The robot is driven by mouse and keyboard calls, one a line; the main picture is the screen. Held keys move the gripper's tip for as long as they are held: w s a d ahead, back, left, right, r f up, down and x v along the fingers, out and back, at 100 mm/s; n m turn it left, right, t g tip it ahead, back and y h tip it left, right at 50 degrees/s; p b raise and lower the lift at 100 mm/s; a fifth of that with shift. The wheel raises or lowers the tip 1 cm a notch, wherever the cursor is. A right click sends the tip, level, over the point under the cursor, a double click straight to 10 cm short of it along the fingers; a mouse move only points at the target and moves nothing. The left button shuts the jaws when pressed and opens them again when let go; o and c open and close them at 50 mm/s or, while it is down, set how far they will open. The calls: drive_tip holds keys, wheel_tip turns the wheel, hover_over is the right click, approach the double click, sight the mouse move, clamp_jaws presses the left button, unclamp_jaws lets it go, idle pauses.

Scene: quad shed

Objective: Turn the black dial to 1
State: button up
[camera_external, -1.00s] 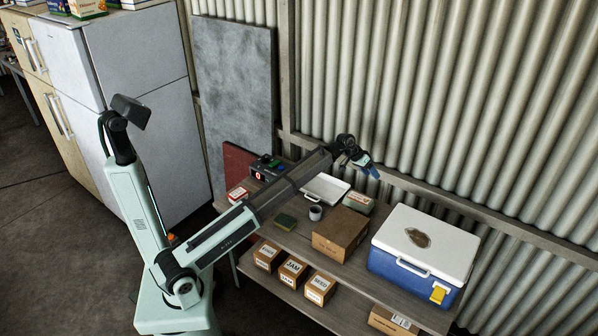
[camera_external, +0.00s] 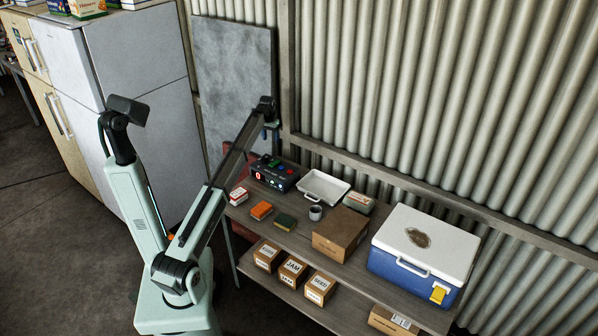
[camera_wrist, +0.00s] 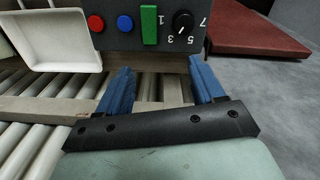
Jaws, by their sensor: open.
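The black dial (camera_wrist: 183,20) is on a dark control box (camera_wrist: 120,30) at the top of the wrist view, where the printed digits 1, 3, 5 and 7 around it appear upside down. A light mark shows on the dial, but I cannot tell surely which digit it points to. In the external view the control box (camera_external: 274,172) stands at the table's back left, its dial too small to make out. My gripper (camera_wrist: 161,72) is open and empty, its blue fingers apart, short of the dial and not touching it. It shows above the box in the external view (camera_external: 271,128).
The box also carries a red button (camera_wrist: 96,23), a blue button (camera_wrist: 125,23) and a green switch (camera_wrist: 149,25). A white tray (camera_external: 323,187) stands right of it.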

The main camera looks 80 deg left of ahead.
sight(264, 158)
drive_tip(key=s+a, duration=0.2)
drive_tip(key=s, duration=0.2)
drive_tip(key=shift+n+g, duration=0.3)
drive_tip(key=f, duration=1.3)
drive_tip(key=shift+d+f, duration=0.2)
drive_tip(key=shift+f, duration=0.1)
drive_tip(key=shift+c, duration=0.2)
drive_tip(key=c, duration=1)
